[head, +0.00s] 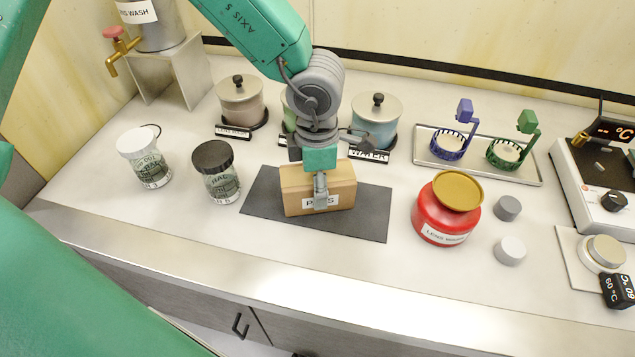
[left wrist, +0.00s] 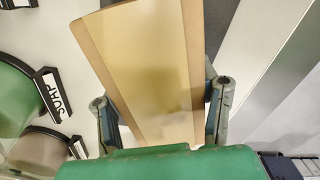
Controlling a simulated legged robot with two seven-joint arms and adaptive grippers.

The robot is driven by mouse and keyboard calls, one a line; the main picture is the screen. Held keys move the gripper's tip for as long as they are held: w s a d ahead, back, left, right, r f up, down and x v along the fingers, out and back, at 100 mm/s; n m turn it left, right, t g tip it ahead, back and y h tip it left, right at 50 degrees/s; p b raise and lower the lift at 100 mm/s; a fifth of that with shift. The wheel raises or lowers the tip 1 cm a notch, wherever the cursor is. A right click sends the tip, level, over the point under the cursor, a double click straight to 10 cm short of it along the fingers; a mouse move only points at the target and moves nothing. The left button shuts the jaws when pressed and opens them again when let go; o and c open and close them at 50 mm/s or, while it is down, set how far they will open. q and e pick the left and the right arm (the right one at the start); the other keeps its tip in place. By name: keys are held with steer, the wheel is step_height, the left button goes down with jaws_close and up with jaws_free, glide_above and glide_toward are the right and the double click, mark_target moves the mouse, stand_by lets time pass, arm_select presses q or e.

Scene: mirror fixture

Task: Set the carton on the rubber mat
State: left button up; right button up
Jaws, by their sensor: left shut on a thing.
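The carton (head: 297,190) is a tan box with a partly hidden label on its front. It is upright over the middle of the dark grey rubber mat (head: 367,222). Whether its base touches the mat I cannot tell. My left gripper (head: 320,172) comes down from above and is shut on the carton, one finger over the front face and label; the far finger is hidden. In the left wrist view the carton (left wrist: 150,65) fills the space between the two fingers. My right gripper is not in view.
Left of the mat stand a black-lidded jar (head: 216,172) and a white-lidded jar (head: 145,158). A red pot with a gold lid (head: 440,215) is to the right. Lidded canisters (head: 376,122) stand behind. The counter's front edge is close in front of the mat.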

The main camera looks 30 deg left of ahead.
arm_select(q)
steer(key=shift+w+d, duration=0.1)
steer(key=shift+d, duration=0.1)
steer(key=o, duration=1.3)
steer(key=shift+a, duration=0.1)
steer(key=shift+o, duration=0.2)
steer(key=shift+f, duration=0.1)
steer(key=shift+a, duration=0.1)
step_height(320, 180, up, 12)
steer(key=shift+r+p, duration=0.1)
steer(key=shift+p, duration=0.7)
